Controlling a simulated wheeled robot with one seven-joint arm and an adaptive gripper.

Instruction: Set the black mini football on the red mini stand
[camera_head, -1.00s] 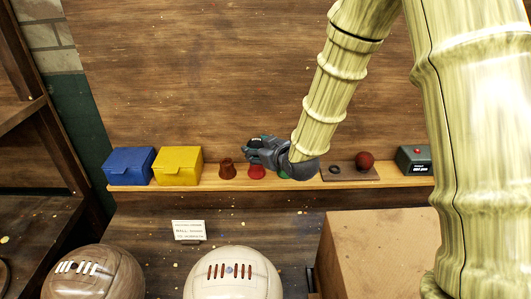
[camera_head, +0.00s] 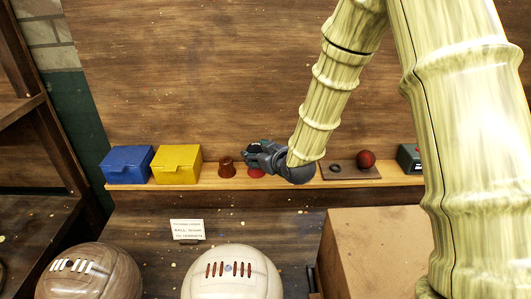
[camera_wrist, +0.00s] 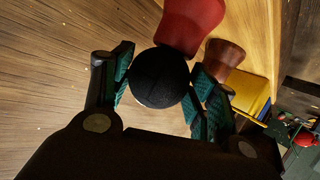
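The black mini football (camera_wrist: 160,77) is between the green-padded fingers of my gripper (camera_wrist: 163,85) in the wrist view, with a pad close against each side. The red mini stand (camera_wrist: 190,22) is right beside the ball there, and the ball overlaps its near end. I cannot tell whether they touch. In the head view the red stand (camera_head: 256,172) shows on the shelf just below my gripper (camera_head: 252,156). The ball cannot be made out clearly there among the dark fingers.
A brown stand (camera_head: 227,167), a yellow box (camera_head: 177,164) and a blue box (camera_head: 127,165) stand left on the narrow shelf (camera_head: 215,184). A red ball (camera_head: 366,159) and dark ring (camera_head: 336,168) sit on a brown board to the right. Large balls are in front.

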